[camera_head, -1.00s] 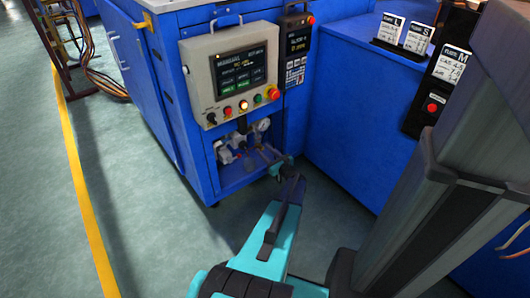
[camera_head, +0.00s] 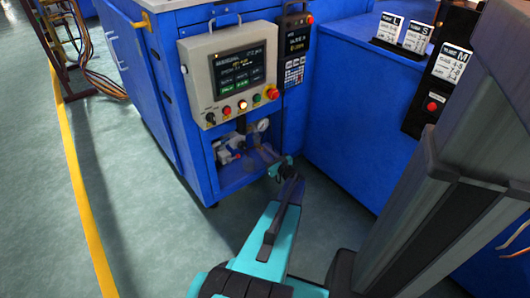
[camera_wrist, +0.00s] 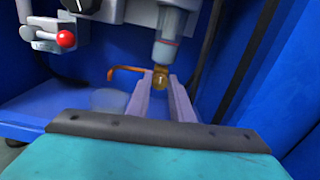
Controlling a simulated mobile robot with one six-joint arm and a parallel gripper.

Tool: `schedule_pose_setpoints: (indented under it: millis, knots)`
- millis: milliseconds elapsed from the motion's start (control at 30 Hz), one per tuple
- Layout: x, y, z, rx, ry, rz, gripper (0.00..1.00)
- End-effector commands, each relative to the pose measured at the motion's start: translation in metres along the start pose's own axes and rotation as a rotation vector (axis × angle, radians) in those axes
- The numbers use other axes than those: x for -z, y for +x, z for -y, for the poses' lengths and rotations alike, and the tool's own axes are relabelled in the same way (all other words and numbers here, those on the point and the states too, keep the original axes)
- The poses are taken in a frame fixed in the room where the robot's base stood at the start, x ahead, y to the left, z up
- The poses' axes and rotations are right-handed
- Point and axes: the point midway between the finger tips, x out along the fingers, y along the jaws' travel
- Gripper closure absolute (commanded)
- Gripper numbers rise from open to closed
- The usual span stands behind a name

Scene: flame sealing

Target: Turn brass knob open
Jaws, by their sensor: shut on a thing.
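In the wrist view, a small brass knob (camera_wrist: 160,78) sits at the lower end of a grey and clear cylindrical fitting (camera_wrist: 171,45). A copper-coloured tube or lever (camera_wrist: 126,70) bends out to its left. My gripper (camera_wrist: 160,90) is shut on the knob, with one pale finger on each side of it. In the head view my gripper (camera_head: 266,153) reaches into the open lower bay of the blue cabinet. The knob cannot be made out in that view.
A red-tipped valve (camera_wrist: 66,39) and a black knob (camera_wrist: 80,4) are left of the fitting. A round gauge (camera_head: 263,125) is above my gripper in the head view. The control panel (camera_head: 237,75) overhangs the bay. Blue cabinet walls (camera_head: 340,130) stand close on the right.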

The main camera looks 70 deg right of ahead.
Motion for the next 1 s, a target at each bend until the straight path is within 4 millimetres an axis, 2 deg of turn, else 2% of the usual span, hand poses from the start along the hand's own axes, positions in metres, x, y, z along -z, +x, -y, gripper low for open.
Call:
schedule_pose_setpoints:
  millis: [267, 1000]
  knots:
    - [0.003, -0.0025, 0.0031, 0.01, -0.167, -0.002, 1.0]
    - [0.0056, -0.0039, 0.0028, 0.012, -0.857, -0.006, 1.0]
